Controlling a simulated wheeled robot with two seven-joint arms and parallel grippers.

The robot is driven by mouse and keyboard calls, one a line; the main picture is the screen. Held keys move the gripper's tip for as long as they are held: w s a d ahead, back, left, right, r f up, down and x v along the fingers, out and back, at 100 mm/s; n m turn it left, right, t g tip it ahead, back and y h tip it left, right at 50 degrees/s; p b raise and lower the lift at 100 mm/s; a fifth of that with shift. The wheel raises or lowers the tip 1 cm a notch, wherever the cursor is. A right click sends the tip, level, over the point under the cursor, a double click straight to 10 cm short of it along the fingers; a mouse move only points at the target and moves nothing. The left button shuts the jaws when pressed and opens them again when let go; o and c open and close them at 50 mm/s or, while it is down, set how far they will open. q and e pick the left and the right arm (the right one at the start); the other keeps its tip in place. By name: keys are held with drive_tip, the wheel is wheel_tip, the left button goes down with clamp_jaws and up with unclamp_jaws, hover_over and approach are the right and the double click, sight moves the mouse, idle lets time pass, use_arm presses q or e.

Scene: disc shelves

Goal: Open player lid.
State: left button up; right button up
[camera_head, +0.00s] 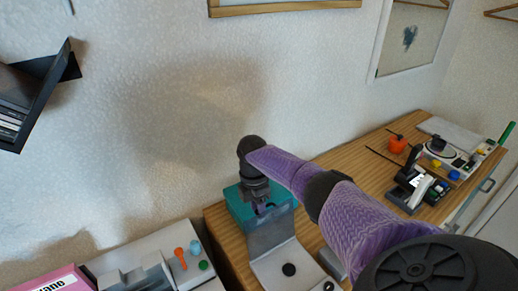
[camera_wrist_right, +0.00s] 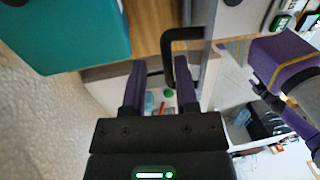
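A grey device with a teal box (camera_head: 277,212) at its back stands on the wooden cabinet, in the middle of the head view. Which device is the player is not clear. My right gripper (camera_head: 262,209) points down at the teal box and partly hides it. In the right wrist view, the right gripper (camera_wrist_right: 160,72) is open, its two purple fingers apart. A black bent handle (camera_wrist_right: 181,34) on the grey body comes down beside and between the fingers; contact cannot be told. The teal box (camera_wrist_right: 65,35) is at upper left. My left gripper is not seen.
A second device (camera_head: 190,258) with orange, blue and green knobs stands at lower left beside a pink box (camera_head: 52,283). Another device with a black arm (camera_head: 408,192) and an orange object (camera_head: 397,144) are on the right of the wooden top (camera_head: 345,157). A black shelf (camera_head: 40,95) hangs at left.

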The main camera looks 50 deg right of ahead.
drive_tip(key=shift+a, duration=0.2)
wheel_tip(320, 180, up, 10)
drive_tip(key=w+p, duration=0.1)
drive_tip(key=shift+w+d, duration=0.15)
drive_tip(key=shift+d, duration=0.15)
